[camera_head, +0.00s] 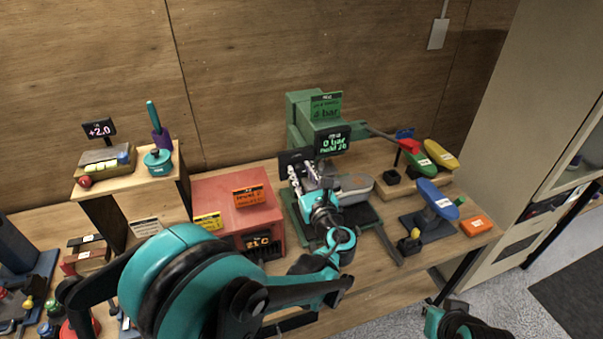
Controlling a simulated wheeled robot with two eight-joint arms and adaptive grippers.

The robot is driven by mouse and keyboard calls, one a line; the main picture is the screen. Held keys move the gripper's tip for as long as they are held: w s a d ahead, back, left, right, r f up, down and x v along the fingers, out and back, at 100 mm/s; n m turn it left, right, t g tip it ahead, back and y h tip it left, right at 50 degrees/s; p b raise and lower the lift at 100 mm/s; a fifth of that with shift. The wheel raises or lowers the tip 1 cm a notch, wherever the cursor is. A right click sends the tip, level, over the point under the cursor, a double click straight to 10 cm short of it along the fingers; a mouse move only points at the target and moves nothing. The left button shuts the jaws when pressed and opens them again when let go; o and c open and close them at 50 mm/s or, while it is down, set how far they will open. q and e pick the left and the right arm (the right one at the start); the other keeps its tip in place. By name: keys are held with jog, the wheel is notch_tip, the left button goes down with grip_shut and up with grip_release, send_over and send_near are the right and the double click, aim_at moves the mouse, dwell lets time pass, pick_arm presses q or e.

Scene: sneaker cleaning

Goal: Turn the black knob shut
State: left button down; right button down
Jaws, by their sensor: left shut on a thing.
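A green press (301,110) stands at the back of the bench, with a display reading "0 bar". My left gripper (304,172) reaches to the press's front left, just below the display. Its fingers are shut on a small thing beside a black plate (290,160). I take the held thing to be the black knob, but the fingers hide it and its turn angle cannot be seen. A grey shoe-shaped piece (354,184) lies to the right of the gripper. Part of my right arm (466,325) shows at the bottom right; its gripper is out of the picture.
A red box (226,186) stands close left of the gripper. A wooden stand (120,183) with a teal pot is farther left. Right of the press are a blue shoe form (437,199), green and yellow ones, and an orange block (476,226).

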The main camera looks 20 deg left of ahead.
pick_arm(q)
jog(key=n+b, duration=0.1)
jog(key=n, duration=0.3)
jog(key=shift+f+n, duration=0.1)
jog(key=shift+n, duration=0.2)
jog(key=n, duration=0.4)
jog(key=shift+s+a+n+b, duration=0.1)
jog(key=shift+n+b, duration=0.2)
jog(key=shift+b, duration=0.1)
jog(key=n, duration=0.4)
jog(key=shift+b, duration=0.3)
jog(key=shift+f+n, duration=0.1)
jog(key=shift+n, duration=1.9)
jog(key=c, duration=1.2)
grip_release()
